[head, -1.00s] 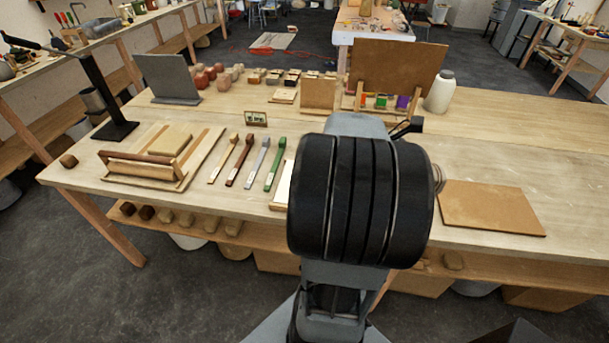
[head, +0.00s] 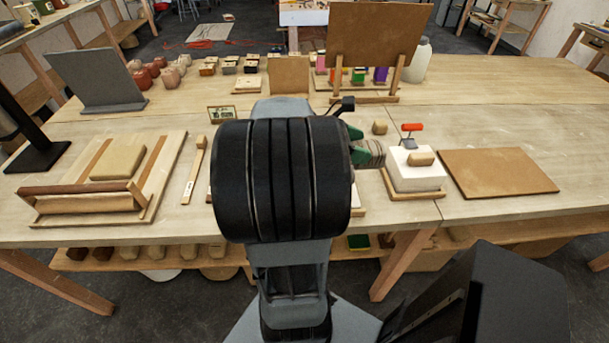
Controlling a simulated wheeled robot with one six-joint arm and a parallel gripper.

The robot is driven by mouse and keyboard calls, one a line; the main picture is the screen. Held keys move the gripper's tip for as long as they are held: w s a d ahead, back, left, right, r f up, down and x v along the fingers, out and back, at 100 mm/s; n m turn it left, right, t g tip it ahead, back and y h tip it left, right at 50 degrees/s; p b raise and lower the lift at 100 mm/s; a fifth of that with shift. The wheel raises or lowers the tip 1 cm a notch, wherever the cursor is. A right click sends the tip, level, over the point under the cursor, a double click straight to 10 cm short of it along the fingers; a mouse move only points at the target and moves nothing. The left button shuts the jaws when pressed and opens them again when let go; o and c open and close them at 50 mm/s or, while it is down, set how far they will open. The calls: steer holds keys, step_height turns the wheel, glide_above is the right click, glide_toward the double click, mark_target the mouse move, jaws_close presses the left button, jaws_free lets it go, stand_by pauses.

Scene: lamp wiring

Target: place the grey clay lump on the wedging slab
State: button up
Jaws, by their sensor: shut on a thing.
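A thick white slab (head: 408,178) on a thin wooden base stands right of my arm in the head view; it may be the wedging slab. A small tan block (head: 422,159) lies on its top. Another small tan block (head: 380,128) lies behind it. I cannot make out a grey clay lump.
A flat brown board (head: 498,172) lies right of the white slab. A red-handled tool (head: 411,129) stands behind the slab. A wooden frame with a roller (head: 85,203) is at the left. An upright brown panel (head: 378,45) stands at the back. The table's far right is clear.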

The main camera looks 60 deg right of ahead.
steer(key=w+f, duration=0.3)
steer(key=w, duration=0.1)
steer(key=w+f, duration=0.3)
steer(key=w, duration=0.1)
steer(key=w+f+p, duration=0.1)
steer(key=w+f, duration=0.2)
steer(key=w, duration=0.1)
steer(key=shift+w+a, duration=0.35)
steer(key=shift+a, duration=0.05)
steer(key=shift+w+f, duration=0.2)
steer(key=shift+f, duration=1.6)
steer(key=shift+f, duration=0.1)
steer(key=o, duration=1.3)
steer(key=shift+f, duration=0.1)
steer(key=shift+c, duration=0.2)
